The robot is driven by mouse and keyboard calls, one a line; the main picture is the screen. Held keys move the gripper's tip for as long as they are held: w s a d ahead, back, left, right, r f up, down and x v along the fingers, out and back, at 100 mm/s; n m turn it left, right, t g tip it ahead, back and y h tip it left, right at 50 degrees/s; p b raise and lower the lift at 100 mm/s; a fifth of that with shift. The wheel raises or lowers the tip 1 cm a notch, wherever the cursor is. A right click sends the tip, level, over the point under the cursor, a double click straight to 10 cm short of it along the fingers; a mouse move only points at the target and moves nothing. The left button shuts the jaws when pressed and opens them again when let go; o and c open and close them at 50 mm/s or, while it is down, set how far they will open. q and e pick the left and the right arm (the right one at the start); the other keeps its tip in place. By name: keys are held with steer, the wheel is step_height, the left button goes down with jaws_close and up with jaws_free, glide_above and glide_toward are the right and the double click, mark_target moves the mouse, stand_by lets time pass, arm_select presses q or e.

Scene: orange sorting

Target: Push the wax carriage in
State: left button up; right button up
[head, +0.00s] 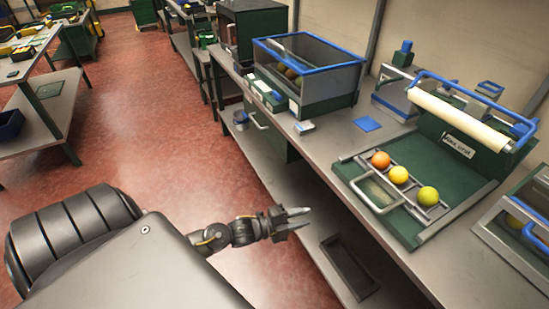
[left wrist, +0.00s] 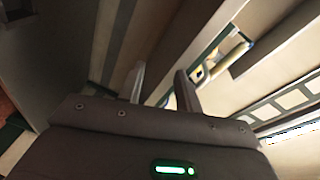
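The wax carriage (head: 366,199) is a light metal frame with a front handle, on the green bed of the wax unit. It stands out in front of the green labelled housing (head: 459,147) with its white roller (head: 463,122). An orange fruit (head: 380,160), a yellow-orange fruit (head: 398,174) and a yellow-green fruit (head: 428,196) sit in a row on it. My left gripper (head: 298,219) is in front of the bench, left of the carriage and apart from it. Its fingers also show in the left wrist view (left wrist: 161,85), parted and empty. My right gripper is not in view.
A clear-walled bin with blue rim (head: 308,68) stands farther back on the bench. Another clear-sided box (head: 515,232) stands right of the wax unit. A blue pad (head: 367,124) lies between. A dark tray (head: 350,267) sits on the lower shelf. The red floor (head: 150,130) is open at left.

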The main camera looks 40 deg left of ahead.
arm_select(q)
steer(key=s+a+f+n+g+y+p, duration=0.1)
steer(key=s+a+f+n+g+y, duration=0.1)
steer(key=f, duration=0.7)
steer(key=s+a+f+n+g+y+p, duration=0.1)
steer(key=s+a+f+n+y+p, duration=0.1)
steer(key=s+f+n, duration=0.3)
step_height(320, 180, down, 4)
steer(key=shift+s+a+r+n+g+y, duration=0.15)
steer(key=shift+a+n+g+y, duration=0.25)
steer(key=shift+n+y, duration=0.4)
